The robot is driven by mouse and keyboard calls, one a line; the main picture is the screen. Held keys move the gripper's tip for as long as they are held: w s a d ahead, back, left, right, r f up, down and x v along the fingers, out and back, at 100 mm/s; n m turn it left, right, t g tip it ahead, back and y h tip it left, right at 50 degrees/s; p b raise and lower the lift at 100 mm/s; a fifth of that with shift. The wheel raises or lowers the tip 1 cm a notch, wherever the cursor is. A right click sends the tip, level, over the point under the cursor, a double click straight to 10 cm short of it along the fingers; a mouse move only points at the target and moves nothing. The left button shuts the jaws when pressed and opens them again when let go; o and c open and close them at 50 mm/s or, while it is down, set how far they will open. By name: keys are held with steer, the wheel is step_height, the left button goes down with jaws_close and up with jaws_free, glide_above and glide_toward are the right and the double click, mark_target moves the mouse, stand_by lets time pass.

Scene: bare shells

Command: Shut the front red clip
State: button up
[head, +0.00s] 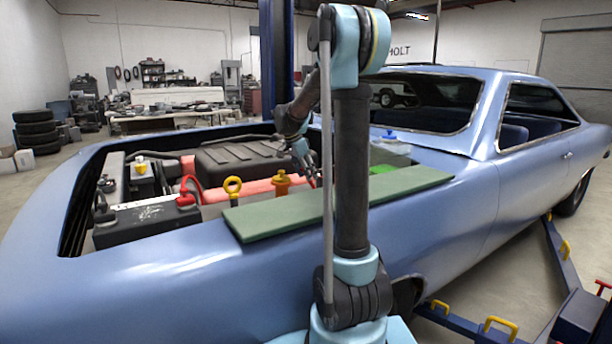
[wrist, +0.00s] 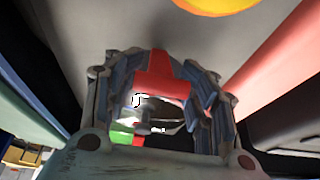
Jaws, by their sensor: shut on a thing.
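A red clip (wrist: 158,76) shows in the wrist view between the two fingers of my gripper (wrist: 160,92). The fingers are closed in on it from both sides. A bright metal piece (wrist: 160,112) lies just below the red part, between the fingers. In the head view my gripper (head: 304,168) is low over the right part of the open engine bay. A small bit of red shows beside its fingers there. The fingers and arm hide most of the clip, so I cannot tell how far shut it is.
A green board (head: 340,200) lies on the near fender. A blue-capped tank (head: 390,153) is at the right.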

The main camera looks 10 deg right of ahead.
steer(key=shift+w, duration=0.1)
steer(key=shift+w+d+r+g+y, duration=0.2)
steer(key=shift+d+y, duration=0.25)
steer(key=shift+d, duration=0.05)
steer(key=shift+w+d+r+g+y, duration=0.15)
steer(key=shift+d+r+g+y, duration=0.05)
steer(key=shift+d+y, duration=0.25)
steer(key=shift+w+d+r+g+y, duration=0.1)
steer(key=shift+w+d+g+y, duration=0.15)
steer(key=shift+d+y, duration=0.3)
steer(key=shift+w+d+r+g+y, duration=0.1)
steer(key=shift+w+d+g+y, duration=0.15)
steer(key=shift+d+y, duration=0.3)
steer(key=shift+w+d, duration=0.2)
steer(key=shift+d, duration=0.2)
steer(key=o, duration=1.6)
step_height(320, 180, up, 12)
steer(key=shift+f, duration=0.1)
